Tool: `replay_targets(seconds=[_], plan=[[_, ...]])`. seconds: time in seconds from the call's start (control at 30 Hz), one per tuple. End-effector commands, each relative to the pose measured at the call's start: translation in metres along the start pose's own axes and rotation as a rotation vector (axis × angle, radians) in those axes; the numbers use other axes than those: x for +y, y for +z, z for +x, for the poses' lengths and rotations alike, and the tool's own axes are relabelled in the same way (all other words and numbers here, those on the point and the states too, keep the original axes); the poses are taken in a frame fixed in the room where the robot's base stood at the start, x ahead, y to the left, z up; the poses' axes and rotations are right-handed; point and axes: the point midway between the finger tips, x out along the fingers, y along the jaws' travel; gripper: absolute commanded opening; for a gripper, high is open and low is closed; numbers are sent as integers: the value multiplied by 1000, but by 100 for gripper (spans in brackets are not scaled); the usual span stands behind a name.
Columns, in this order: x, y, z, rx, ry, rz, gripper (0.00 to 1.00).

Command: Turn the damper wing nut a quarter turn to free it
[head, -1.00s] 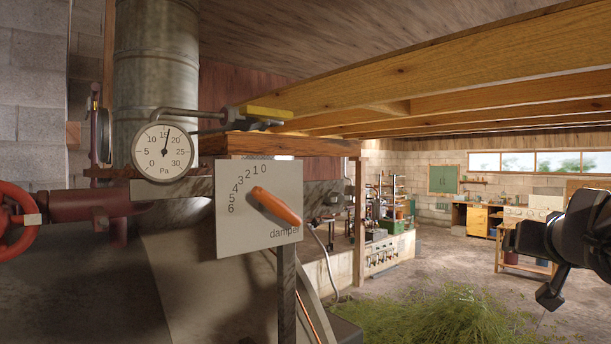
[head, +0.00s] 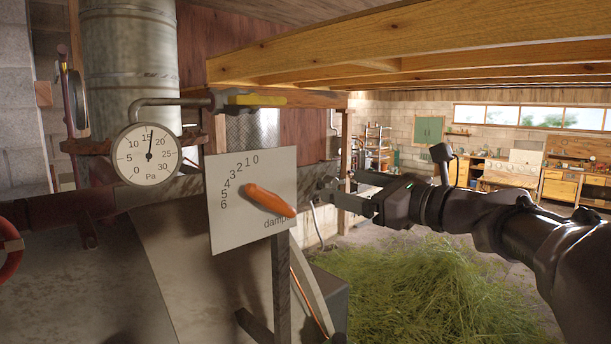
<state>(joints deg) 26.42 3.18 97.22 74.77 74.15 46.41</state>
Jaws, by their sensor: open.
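The damper plate (head: 222,232) is a pale panel with numbers 0 to 6 in an arc and the word "damper", partly covered by the lever. The orange damper lever (head: 268,200) lies across it, sloping down to the right. I cannot make out the wing nut; it may be hidden or too small to tell. My gripper (head: 328,190) is open just right of the plate, its fingers pointing left, apart from the orange lever. No object shows between its fingers.
A round Pa gauge (head: 148,154) and a yellow-handled valve (head: 256,100) are left and above. A red handwheel (head: 8,247) is far left. Low wooden beams (head: 400,45) run overhead. Cut herbs (head: 430,285) lie on the floor right. Benches stand at the back.

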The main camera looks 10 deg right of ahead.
Motion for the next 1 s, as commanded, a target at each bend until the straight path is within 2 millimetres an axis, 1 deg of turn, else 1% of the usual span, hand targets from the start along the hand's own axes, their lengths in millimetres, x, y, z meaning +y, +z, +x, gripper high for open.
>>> replay_targets(seconds=[0.03, 0.1, 0.2, 0.3, 0.5, 0.67, 0.7, 0.8, 1.0], plan=[[0, 1, 9, 1, 3, 1, 78], [0, 1, 19, 0, 2, 0, 78], [0, 0, 27, 1, 1, -1, 78], [0, 0, 30, 1, 0, -1, 78], [0, -1, 30, 1, 0, -2, 78], [0, -1, 30, 1, 0, -2, 47], [0, -1, 30, 1, 0, -2, 39], [0, -1, 30, 1, 0, -2, 21], [0, -2, 30, 1, 0, -18, 21]])
